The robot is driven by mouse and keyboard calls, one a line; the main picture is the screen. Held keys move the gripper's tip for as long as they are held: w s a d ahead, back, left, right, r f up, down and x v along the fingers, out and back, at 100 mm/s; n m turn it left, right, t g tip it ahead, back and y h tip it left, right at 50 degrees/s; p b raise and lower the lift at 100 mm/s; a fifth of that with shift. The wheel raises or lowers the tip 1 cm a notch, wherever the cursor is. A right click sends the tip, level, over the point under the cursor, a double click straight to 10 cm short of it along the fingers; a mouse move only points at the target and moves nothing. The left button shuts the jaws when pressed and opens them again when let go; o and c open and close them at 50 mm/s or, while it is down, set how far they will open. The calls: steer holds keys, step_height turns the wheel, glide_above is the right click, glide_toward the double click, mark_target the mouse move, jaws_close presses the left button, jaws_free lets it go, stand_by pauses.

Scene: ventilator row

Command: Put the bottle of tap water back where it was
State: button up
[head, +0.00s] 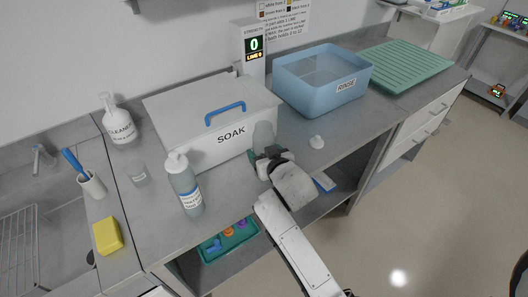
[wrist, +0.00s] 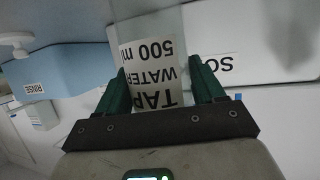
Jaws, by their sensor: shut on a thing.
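The bottle of tap water (head: 264,133) is a clear grey container in my gripper (head: 264,155), at the front right corner of the SOAK box (head: 215,120). In the wrist view its white label (wrist: 152,75) reads TAP WATER 500 ml, upside down in the picture. The green fingers of my gripper (wrist: 162,85) are shut on it, one on each side. In the head view my gripper and wrist hide its lower part, and I cannot tell whether it touches the counter.
Bare counter (head: 235,185) lies before the SOAK box.

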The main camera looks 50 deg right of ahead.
steer(key=shift+f, duration=0.2)
steer(key=o, duration=1.2)
steer(key=shift+r, duration=0.1)
steer(key=shift+o, duration=0.2)
steer(key=shift+r, duration=0.15)
steer(key=b+v, duration=0.1)
steer(key=v, duration=1.1)
steer(key=s+a+f+n+g+y, duration=0.2)
steer(key=s+a+f+g, duration=0.3)
steer(key=s+f, duration=0.3)
steer(key=s+a+f+n+g+y, duration=0.3)
steer(key=s+a+f+g+y, duration=0.1)
steer(key=s+f, duration=0.4)
steer(key=shift+s+a+f+g, duration=0.2)
steer(key=shift+s+a+g, duration=0.15)
steer(key=shift+g, duration=0.55)
